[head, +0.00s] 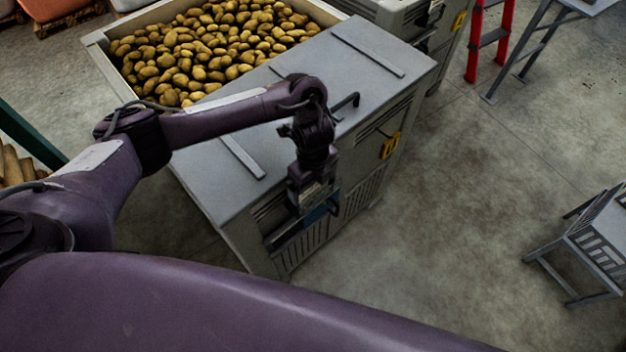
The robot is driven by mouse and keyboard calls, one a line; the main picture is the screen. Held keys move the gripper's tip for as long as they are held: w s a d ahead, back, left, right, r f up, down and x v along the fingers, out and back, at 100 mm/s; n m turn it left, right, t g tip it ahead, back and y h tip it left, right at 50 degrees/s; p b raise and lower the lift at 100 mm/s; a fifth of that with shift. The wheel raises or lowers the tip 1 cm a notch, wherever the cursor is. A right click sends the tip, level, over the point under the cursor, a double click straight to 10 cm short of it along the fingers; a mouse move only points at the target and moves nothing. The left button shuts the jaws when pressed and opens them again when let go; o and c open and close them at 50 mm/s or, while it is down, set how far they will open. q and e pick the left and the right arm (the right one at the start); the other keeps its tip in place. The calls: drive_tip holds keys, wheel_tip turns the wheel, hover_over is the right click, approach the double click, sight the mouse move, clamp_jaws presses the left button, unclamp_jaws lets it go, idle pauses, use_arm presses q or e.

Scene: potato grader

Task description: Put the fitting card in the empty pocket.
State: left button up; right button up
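My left gripper (306,203) points down at the near side of a grey machine cabinet (330,85), in front of its vented panel. A small dark blue piece (320,214) and a pale patch show at the fingers. I cannot tell whether the blue piece is a card in the grip or part of the cabinet. The fingertips are too small and dark to tell open from shut. A yellow tag (389,146) with a dark mark is on the cabinet's right side. No empty pocket can be made out. My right gripper is not in view.
A bin of potatoes (205,50) stands behind the cabinet. A second grey cabinet with a yellow tag (459,20) is at the back. A red ladder (489,38) and a grey chair (592,245) stand at the right. The floor right of the cabinet is clear.

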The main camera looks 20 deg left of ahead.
use_arm(q)
drive_tip(key=shift+r+p, duration=0.3)
drive_tip(key=shift+r, duration=0.25)
wheel_tip(320, 180, up, 10)
drive_tip(key=shift+r+p, duration=0.1)
drive_tip(key=shift+p, duration=1.1)
drive_tip(key=shift+r, duration=0.5)
drive_tip(key=shift+s, duration=0.1)
